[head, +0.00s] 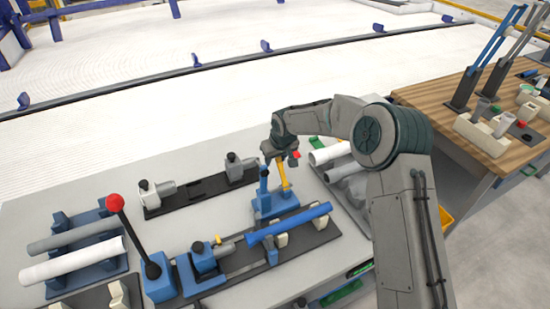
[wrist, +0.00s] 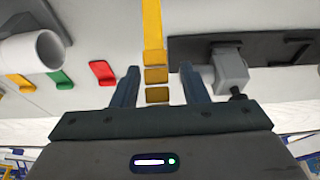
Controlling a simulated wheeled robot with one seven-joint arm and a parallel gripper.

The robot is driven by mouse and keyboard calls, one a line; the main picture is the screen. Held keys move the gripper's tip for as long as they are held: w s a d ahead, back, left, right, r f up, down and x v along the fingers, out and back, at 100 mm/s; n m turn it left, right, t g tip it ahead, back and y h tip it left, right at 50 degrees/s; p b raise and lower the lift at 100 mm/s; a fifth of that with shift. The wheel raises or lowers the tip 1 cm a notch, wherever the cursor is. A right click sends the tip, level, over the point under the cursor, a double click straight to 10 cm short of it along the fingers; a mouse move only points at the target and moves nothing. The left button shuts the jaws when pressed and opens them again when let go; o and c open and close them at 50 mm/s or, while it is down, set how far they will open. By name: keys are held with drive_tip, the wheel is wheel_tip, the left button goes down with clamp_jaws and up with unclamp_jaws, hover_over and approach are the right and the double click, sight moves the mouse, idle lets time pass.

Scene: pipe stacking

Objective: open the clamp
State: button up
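The clamp (head: 272,205) is a blue fixture on the grey table with a raised yellow handle (head: 284,178). In the wrist view the yellow handle (wrist: 152,25) runs down the middle, between my two fingers. My gripper (head: 278,155) is at the upper end of this handle in the head view. The fingers are apart with a gap on each side of the handle in the wrist view (wrist: 158,72), so it is open and not closed on it. A blue pipe (head: 290,222) lies on supports in front of the clamp. My gripper partly hides the handle's top.
A red-knobbed lever (head: 115,202) stands on a blue base at the left. A grey pipe (head: 65,238) and white pipe (head: 70,261) lie on a rack beyond it. A black rail (head: 200,190) with grey fittings is behind. White pipes (head: 330,153) lie right of my gripper.

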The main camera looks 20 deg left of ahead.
sight(283, 173)
drive_tip(key=shift+d+r, duration=0.1)
drive_tip(key=shift+d, duration=0.05)
drive_tip(key=b+v, duration=0.3)
drive_tip(key=v, duration=1)
drive_tip(key=shift+r, duration=0.3)
drive_tip(key=shift+d, duration=0.1)
drive_tip(key=s+d+r+m+t+h, duration=0.15)
drive_tip(key=s+d+r, duration=0.3)
drive_tip(key=d, duration=0.75)
drive_tip(key=s+d+r+m+g+h, duration=0.1)
drive_tip(key=s+d+r+m, duration=0.3)
drive_tip(key=d, duration=0.7)
drive_tip(key=s+d+f+m, duration=0.3)
drive_tip(key=s+d+m, duration=0.1)
drive_tip(key=s+d, duration=1.1)
drive_tip(key=s, duration=0.4)
drive_tip(key=shift+s+f, duration=0.2)
drive_tip(key=shift+f, duration=0.05)
